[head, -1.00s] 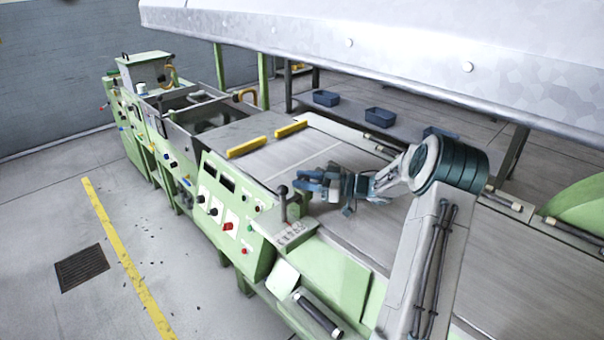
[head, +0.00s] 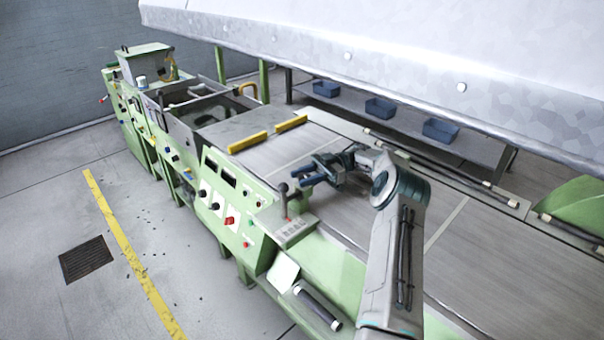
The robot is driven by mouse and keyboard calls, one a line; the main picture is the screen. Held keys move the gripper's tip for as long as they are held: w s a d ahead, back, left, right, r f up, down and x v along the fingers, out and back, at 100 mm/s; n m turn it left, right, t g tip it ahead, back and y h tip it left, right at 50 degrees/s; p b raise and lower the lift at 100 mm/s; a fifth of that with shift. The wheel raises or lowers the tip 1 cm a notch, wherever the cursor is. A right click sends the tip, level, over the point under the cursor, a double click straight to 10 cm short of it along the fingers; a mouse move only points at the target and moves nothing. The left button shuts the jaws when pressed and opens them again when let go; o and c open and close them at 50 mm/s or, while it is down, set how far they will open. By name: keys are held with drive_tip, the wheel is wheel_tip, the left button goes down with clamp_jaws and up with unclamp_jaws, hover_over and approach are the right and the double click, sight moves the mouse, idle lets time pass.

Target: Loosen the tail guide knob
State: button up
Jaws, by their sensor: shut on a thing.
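A dark ball-topped lever (head: 284,188), which looks like the tail guide knob, stands upright on a pale control plate at the near edge of the green machine. My gripper (head: 300,177) reaches in from the right, its blue fingers pointing left, just beside and slightly above the ball. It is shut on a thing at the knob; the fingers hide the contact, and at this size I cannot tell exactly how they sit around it.
Two yellow bars (head: 247,143) lie on the flat bed beyond. The front panel (head: 222,200) carries several knobs and a red switch. A large grey hood (head: 400,70) hangs over the far side. Blue bins (head: 380,108) sit on a back shelf. The floor at left is clear.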

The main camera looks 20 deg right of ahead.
drive_tip(key=shift+s+f+n+g+p, duration=0.1)
drive_tip(key=shift+f+n+g+p, duration=0.05)
drive_tip(key=shift+n+g+p, duration=0.9)
drive_tip(key=o, duration=1)
drive_tip(key=shift+s+a+m, duration=0.1)
drive_tip(key=shift+m, duration=0.15)
drive_tip(key=shift+r, duration=0.2)
